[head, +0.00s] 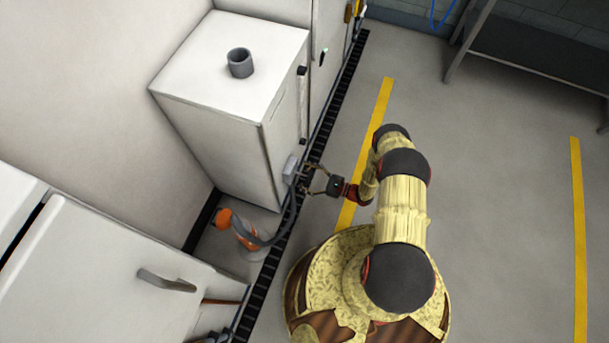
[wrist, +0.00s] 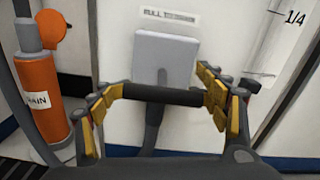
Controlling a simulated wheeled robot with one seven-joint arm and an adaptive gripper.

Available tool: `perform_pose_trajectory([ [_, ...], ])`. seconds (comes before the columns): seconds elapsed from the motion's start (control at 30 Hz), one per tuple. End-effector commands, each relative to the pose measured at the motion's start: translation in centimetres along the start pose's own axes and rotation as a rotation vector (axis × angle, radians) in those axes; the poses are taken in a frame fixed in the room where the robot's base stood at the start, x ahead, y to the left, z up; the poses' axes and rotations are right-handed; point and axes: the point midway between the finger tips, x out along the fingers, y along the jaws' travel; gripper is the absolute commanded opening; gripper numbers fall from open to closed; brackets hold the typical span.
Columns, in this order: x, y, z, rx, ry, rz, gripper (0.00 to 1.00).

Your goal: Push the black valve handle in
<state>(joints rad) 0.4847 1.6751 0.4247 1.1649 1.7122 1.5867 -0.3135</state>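The black valve handle (wrist: 165,94) is a horizontal bar in the wrist view, in front of a light grey plate (wrist: 166,58) on a white cabinet front. My gripper (wrist: 163,92) has its yellow fingers spread wide, one at each end of the bar. I cannot tell whether the fingers touch the bar ends. In the head view my gripper (head: 309,180) reaches left to the low grey box (head: 290,168) by the white cabinet (head: 222,75). The handle is too small to make out there.
An orange cylinder (wrist: 40,95) with a partly readable label stands left of the handle; it also shows in the head view (head: 246,232). A dark floor grate (head: 268,265) runs alongside. Open floor (head: 490,190) lies to the right.

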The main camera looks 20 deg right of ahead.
Motion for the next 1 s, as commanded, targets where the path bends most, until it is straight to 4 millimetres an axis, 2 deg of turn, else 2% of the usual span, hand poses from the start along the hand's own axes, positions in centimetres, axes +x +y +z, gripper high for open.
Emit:
perform_pose_trajectory([
  [0.17,0.0,-0.1,0.0,-0.002,-0.001,-0.001,0.82],
  [0.57,-0.6,-0.2,0.1,-0.004,-0.001,-0.003,0.82],
  [0.67,-1.7,-0.3,0.0,-0.004,0.0,-0.005,0.82],
  [1.0,-7.9,-0.3,0.0,-0.003,0.001,-0.006,0.82],
])
